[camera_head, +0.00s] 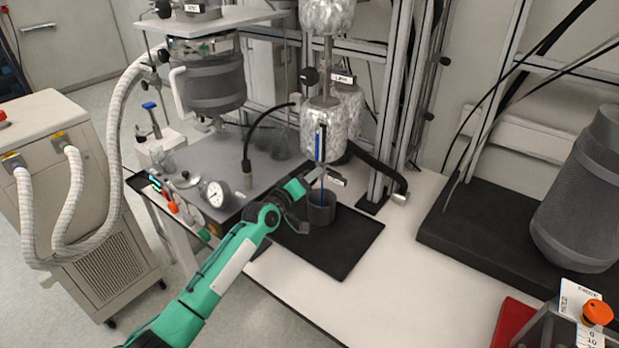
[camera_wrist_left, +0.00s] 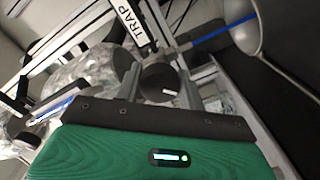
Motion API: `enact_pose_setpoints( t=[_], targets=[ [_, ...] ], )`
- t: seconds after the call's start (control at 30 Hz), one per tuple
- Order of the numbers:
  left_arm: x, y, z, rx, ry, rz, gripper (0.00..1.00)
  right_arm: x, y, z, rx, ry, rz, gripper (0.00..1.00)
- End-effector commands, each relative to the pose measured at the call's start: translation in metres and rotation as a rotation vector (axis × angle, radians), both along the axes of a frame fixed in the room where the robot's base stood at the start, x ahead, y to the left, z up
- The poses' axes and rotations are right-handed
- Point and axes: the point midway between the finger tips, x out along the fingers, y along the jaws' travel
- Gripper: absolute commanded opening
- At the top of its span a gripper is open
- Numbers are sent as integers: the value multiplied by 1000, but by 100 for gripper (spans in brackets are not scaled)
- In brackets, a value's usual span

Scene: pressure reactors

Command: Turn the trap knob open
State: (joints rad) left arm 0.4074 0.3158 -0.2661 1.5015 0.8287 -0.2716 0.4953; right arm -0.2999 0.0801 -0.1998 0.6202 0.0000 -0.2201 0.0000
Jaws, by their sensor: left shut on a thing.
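The trap knob (camera_wrist_left: 160,83) is a dark round knob beside a white label (camera_wrist_left: 129,24) reading TRAP in the left wrist view. My left gripper (camera_wrist_left: 161,92) has one finger on each side of the knob and is shut on it. In the head view my left gripper (camera_head: 313,180) is above the black mat, just below the foil-wrapped vessel; the knob is too small and covered there to make out. A pale mark shows on the knob's face. My right gripper is in neither view.
A grey beaker (camera_head: 321,208) stands on the black mat (camera_head: 350,243) just below the gripper, with a blue tube (camera_head: 318,143) above it. The foil-wrapped vessel (camera_head: 310,125) and metal frame posts (camera_head: 391,100) are close by.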

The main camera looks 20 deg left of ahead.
Motion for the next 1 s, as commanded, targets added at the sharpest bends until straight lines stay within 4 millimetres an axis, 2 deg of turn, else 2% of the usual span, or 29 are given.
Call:
enact_pose_setpoints(
  t=[0.6,1.0],
  targets=[
    [0,0,1,-534,194,1,17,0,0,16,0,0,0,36],
    [0,1,0,-740,270,2,17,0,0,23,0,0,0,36]
  ],
)
